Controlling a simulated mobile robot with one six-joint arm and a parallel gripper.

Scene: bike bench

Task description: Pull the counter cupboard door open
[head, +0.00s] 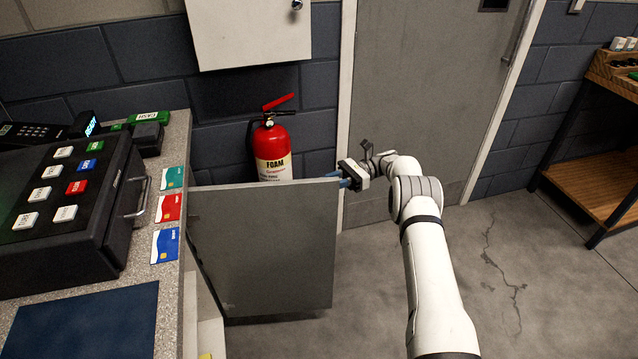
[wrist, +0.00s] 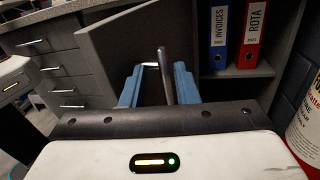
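The grey counter cupboard door (head: 265,245) stands swung well out from the counter (head: 176,130) in the head view. In the wrist view the door (wrist: 125,42) shows ahead, with the open cupboard beside it. A vertical metal bar handle (wrist: 164,72) stands between the blue fingers of my gripper (wrist: 157,68). The fingers are apart, with a visible gap between the left finger and the bar; the bar is close to the right finger, and I cannot tell if they touch. In the head view my gripper (head: 346,181) is at the door's upper outer corner, its fingertips partly hidden.
Blue and red binders (wrist: 219,38) stand on the shelf inside the cupboard. A fire extinguisher (head: 272,150) stands behind the door, by the wall. A cash register (head: 70,205) and several cards are on the counter. Floor right of my arm is clear up to a wooden shelf unit (head: 590,185).

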